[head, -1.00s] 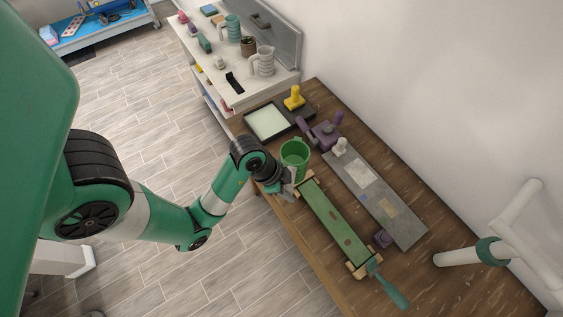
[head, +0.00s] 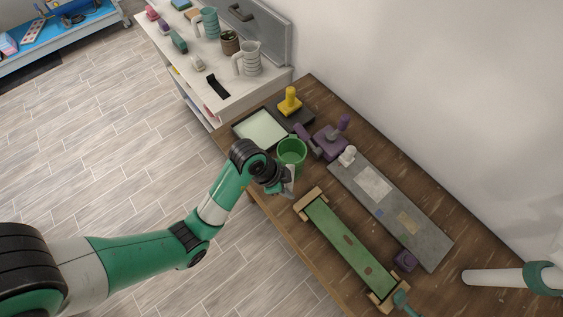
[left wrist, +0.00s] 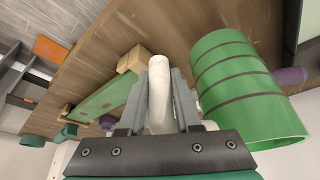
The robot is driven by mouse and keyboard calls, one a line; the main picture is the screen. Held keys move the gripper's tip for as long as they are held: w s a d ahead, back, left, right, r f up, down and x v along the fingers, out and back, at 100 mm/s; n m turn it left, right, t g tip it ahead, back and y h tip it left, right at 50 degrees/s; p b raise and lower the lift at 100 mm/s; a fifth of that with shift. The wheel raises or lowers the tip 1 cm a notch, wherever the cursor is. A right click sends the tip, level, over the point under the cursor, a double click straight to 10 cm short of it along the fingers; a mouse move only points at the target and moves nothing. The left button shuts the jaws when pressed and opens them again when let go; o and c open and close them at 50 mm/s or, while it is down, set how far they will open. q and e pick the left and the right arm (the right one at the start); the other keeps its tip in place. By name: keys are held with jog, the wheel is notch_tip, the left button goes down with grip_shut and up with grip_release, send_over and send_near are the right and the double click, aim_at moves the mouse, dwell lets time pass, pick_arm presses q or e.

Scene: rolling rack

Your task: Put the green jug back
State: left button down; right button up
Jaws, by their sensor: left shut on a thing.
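The green jug (head: 291,154) is a green cylinder, open at the top, over the brown table near its left edge. In the left wrist view the jug (left wrist: 240,85) shows dark bands around its side, right of the fingers. My left gripper (head: 285,184) is beside the jug on its near side. In the left wrist view my left gripper (left wrist: 158,85) is shut on a pale upright bar, which looks like the jug's handle (left wrist: 160,95). I cannot tell whether the jug's base touches the table. My right gripper is out of view.
A pale-topped tray (head: 259,128), a yellow-handled tool (head: 290,101) and a purple tool (head: 331,141) stand close behind the jug. A green board (head: 350,245) and a grey slab (head: 395,208) lie in front. Beyond, a white rack (head: 240,93) holds a teal jug (head: 209,23) and a white jug (head: 249,60).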

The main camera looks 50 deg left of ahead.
pick_arm(q)
jog(key=shift+f, duration=0.25)
jog(key=f+b, duration=0.3)
jog(key=f, duration=0.1)
jog(key=shift+w+a+b, duration=0.2)
jog(key=shift+a+b, duration=0.1)
jog(key=shift+a, duration=0.05)
jog(key=shift+r, duration=0.25)
jog(key=shift+f, duration=0.2)
jog(key=c, duration=0.9)
grip_release()
jog(key=shift+r, duration=0.1)
